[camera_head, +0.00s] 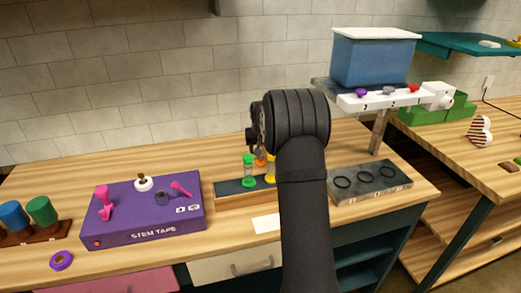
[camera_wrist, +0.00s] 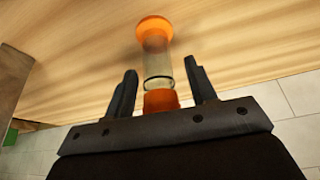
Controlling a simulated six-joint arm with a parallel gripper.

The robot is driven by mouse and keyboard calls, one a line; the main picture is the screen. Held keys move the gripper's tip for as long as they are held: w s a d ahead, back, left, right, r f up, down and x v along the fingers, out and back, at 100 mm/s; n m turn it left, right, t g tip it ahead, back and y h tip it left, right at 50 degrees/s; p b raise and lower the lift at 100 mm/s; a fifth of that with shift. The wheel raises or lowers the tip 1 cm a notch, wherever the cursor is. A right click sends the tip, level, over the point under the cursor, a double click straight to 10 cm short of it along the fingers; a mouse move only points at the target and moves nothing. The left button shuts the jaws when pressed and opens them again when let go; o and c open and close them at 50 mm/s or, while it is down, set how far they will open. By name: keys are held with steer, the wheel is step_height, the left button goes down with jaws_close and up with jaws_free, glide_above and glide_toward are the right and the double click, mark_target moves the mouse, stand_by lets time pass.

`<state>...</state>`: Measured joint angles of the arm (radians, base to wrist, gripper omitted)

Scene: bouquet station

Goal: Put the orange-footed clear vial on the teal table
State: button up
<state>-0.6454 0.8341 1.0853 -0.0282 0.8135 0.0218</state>
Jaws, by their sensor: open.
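The orange-footed clear vial (camera_wrist: 156,58) shows in the wrist view, with an orange disc at one end and an orange part at the other, nearer the gripper. My gripper (camera_wrist: 163,72) is open, with one finger on each side of the vial and visible gaps between. In the head view, a bit of orange (camera_head: 261,161) shows between a green-capped vial (camera_head: 249,171) and a yellow one (camera_head: 270,172); my arm hides much of this spot. A teal tabletop (camera_head: 455,42) is at the upper right of the head view.
A purple stem tape box (camera_head: 150,215) stands left of the vial rack (camera_head: 232,187). A grey tray with black rings (camera_head: 370,181) is to the right. Behind it, a blue bin (camera_head: 372,60) stands on a raised stand. Green boxes (camera_head: 435,110) sit on the right-hand bench.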

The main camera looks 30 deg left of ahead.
steer(key=v, duration=1.1)
steer(key=shift+r, duration=0.25)
steer(key=shift+s+d, duration=0.1)
steer(key=x, duration=1.2)
steer(key=shift+f, duration=0.1)
step_height(320, 180, up, 3)
steer(key=shift+f, duration=0.1)
steer(key=shift+r, duration=0.7)
